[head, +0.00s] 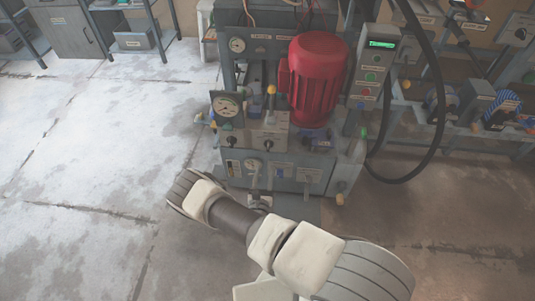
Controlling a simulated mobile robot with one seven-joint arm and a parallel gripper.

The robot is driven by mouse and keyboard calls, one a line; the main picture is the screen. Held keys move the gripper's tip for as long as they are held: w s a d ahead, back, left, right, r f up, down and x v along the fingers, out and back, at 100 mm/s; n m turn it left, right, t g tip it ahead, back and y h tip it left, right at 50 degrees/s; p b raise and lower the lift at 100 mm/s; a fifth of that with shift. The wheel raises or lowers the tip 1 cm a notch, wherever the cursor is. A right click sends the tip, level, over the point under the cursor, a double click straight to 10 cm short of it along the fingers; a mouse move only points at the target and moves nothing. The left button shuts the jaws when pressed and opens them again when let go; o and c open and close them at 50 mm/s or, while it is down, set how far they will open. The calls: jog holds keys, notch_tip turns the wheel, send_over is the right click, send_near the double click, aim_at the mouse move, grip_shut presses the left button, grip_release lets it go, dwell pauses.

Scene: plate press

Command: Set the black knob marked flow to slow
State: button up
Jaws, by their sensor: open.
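Two small black knobs sit side by side on the grey valve panel (254,131) of the press, a left knob (239,143) and a right knob (267,144). Their labels are too small to read, so I cannot tell which is marked flow or where slow lies. My arm reaches in from the lower right and bends at the left. What looks like my gripper (260,201) shows low before the press, below both knobs and apart from them. It is open, with nothing seen between the fingers; my arm hides part of it.
A button box (374,70) with a green display and a black hose (437,100) are further right. The floor at left is clear.

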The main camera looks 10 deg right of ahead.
aim_at(268, 149)
jog(key=b+x, duration=0.2)
jog(key=x, duration=0.7)
jog(key=shift+w+d, duration=0.1)
jog(key=shift+w, duration=0.2)
jog(key=shift+c, duration=0.3)
grip_shut()
